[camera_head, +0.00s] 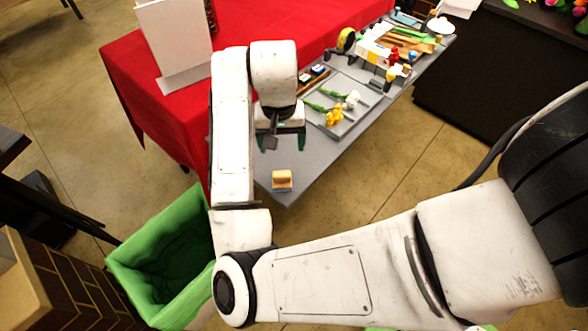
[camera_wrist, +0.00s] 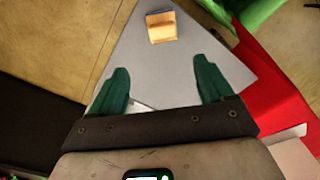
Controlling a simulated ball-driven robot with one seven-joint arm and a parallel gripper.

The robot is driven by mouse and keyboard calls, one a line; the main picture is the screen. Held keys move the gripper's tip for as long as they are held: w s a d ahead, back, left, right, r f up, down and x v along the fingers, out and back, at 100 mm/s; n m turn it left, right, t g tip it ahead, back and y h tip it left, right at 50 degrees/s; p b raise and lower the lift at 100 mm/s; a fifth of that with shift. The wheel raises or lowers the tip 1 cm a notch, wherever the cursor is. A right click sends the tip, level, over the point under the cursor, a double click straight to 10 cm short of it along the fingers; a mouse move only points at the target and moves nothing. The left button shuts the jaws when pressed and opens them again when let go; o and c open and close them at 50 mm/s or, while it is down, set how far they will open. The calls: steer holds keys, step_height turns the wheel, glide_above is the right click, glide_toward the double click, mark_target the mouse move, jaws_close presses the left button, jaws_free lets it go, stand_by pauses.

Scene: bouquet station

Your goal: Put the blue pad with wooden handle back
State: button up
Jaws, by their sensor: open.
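The pad (camera_head: 282,181) sits on the near end of the grey table (camera_head: 291,188), its wooden handle facing up and a little blue showing at its lower edge. In the wrist view the pad (camera_wrist: 161,27) shows as a tan wooden block beyond my fingertips. My gripper (camera_head: 281,140) hangs over the table, a little behind the pad in the head view. In the wrist view its two green fingers (camera_wrist: 158,82) are spread wide with nothing between them. The gripper is apart from the pad.
A tray (camera_head: 338,125) with yellow and white flowers lies right of my gripper. Two small dark-and-blue items (camera_head: 318,70) lie behind it. Tools and boxes crowd the far end. A green-lined bin (camera_head: 160,262) stands left; a red-covered table (camera_head: 130,70) is behind.

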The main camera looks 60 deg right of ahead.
steer(key=s+d+r+n+t+h, duration=0.1)
steer(key=d+r+n+h, duration=0.15)
steer(key=d, duration=0.35)
steer(key=s+a+f+n+y, duration=0.1)
steer(key=s+a+f+n, duration=0.3)
steer(key=a, duration=0.5)
steer(key=s+a+f+n+y, duration=0.1)
steer(key=s+a+f+n, duration=0.4)
steer(key=s+a+f, duration=0.3)
step_height(320, 180, down, 3)
steer(key=shift+s+a+f+y, duration=0.1)
steer(key=shift+s+a+y, duration=0.3)
steer(key=shift+a, duration=0.25)
